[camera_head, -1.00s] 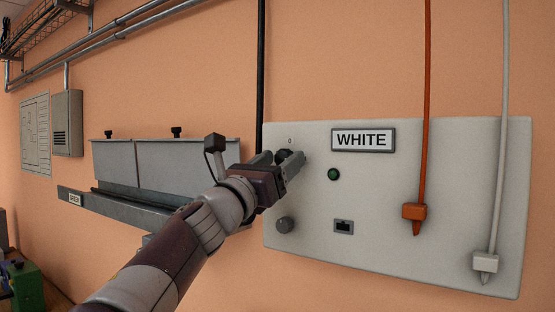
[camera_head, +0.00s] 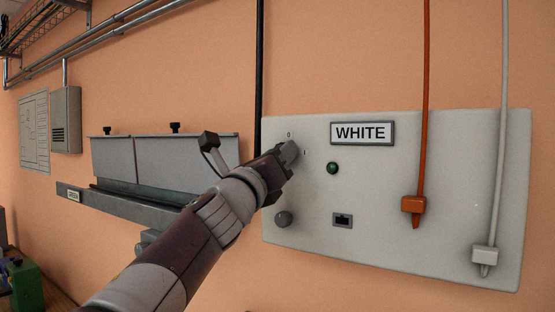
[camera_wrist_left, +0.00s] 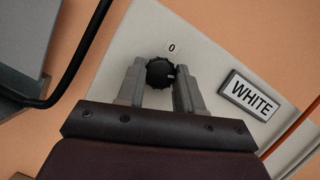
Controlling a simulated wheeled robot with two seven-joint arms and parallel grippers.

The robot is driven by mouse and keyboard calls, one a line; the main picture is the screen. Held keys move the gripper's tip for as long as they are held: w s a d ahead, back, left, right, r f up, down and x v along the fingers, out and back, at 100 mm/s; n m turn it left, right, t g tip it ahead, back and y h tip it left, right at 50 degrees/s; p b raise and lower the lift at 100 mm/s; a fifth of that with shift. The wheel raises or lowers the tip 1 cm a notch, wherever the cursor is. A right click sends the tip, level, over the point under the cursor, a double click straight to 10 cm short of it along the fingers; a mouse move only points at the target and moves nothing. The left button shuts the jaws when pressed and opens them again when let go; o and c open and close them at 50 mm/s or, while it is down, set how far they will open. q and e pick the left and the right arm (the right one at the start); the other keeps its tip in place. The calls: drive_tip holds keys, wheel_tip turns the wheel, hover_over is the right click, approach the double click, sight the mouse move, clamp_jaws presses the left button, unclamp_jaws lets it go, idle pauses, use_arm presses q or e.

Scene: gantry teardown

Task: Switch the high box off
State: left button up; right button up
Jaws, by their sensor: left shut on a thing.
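The high box is a pale grey panel (camera_head: 400,240) on the wall with a WHITE label (camera_head: 362,133). My left gripper (camera_head: 289,154) is at this knob. In the left wrist view its two fingers (camera_wrist_left: 160,80) stand on either side of the knob, shut on it. In the head view the fingers hide the knob. A small dark green lamp (camera_head: 333,168) is right of the gripper. My right gripper is not in view.
On the panel are a grey round knob (camera_head: 283,219), a black socket (camera_head: 342,220), an orange cable plug (camera_head: 413,205) and a white cable plug (camera_head: 484,255). Grey trunking (camera_head: 130,205) and a grey cover (camera_head: 180,160) are left of the arm.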

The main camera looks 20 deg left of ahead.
use_arm(q)
drive_tip(key=shift+d+r+n+g+y+p, duration=0.15)
drive_tip(key=shift+n+g+y+p, duration=0.85)
drive_tip(key=shift+n, duration=1.65)
drive_tip(key=shift+r+n+g+y+p, duration=0.2)
drive_tip(key=shift+n+y+p, duration=0.55)
drive_tip(key=shift+n+p, duration=1.35)
drive_tip(key=shift+d+r+n+g+y+p, duration=0.1)
drive_tip(key=shift+n+g+y+p, duration=0.7)
drive_tip(key=shift+n, duration=2.45)
drive_tip(key=shift+f, duration=0.15)
drive_tip(key=o, duration=1)
drive_tip(key=shift+o, duration=0.2)
drive_tip(key=shift+s+a, duration=0.1)
drive_tip(key=shift+a, duration=0.05)
